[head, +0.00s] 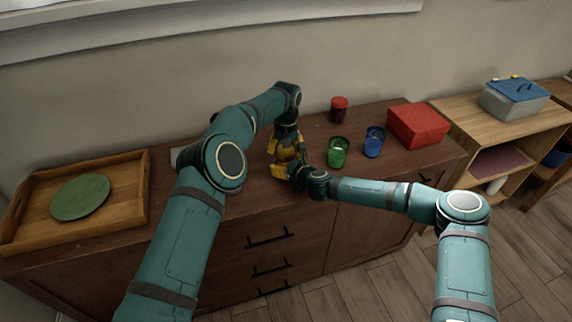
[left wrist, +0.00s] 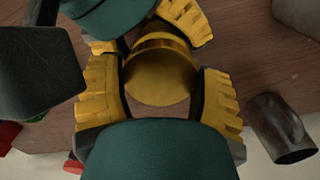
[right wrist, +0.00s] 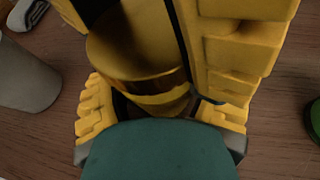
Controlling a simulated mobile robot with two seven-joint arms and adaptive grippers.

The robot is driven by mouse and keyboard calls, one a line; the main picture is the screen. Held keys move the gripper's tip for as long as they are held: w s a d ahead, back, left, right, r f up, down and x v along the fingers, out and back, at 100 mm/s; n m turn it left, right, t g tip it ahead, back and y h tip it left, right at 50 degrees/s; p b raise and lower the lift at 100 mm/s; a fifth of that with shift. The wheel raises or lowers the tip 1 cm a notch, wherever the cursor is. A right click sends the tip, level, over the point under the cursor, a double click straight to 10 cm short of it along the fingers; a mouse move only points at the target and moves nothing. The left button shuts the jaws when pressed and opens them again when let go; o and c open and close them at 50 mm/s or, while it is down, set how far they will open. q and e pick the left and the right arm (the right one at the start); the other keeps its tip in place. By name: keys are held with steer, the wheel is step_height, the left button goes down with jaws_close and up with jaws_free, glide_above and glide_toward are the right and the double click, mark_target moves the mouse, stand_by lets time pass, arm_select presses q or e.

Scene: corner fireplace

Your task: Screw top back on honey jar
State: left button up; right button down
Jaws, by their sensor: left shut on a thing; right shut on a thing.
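The honey jar (head: 287,154), amber and gold, is near the middle of the dark wooden cabinet top, mostly covered by my grippers. My left gripper (head: 286,146) reaches down from above with its yellow-padded fingers shut around the jar's upper part. In the left wrist view a round gold top (left wrist: 160,78) lies between these fingers. My right gripper (head: 288,172) comes in from the right and is shut around the jar's body. The right wrist view shows the amber body (right wrist: 135,55) with a gold band. The seam between top and jar is hidden, so how they fit is unclear.
A wooden tray (head: 125,205) with a green plate (head: 80,197) is at left. A grey cup (left wrist: 282,130) is near my left gripper.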

stand_by(0.3)
arm_select(q)
steer(key=o, duration=1.2)
steer(key=shift+o, duration=0.2)
steer(key=shift+r, duration=2.3)
steer(key=shift+o, duration=0.3)
step_height(320, 180, up, 4)
steer(key=n, duration=0.5)
steer(key=shift+f, duration=0.25)
steer(key=shift+f, duration=0.1)
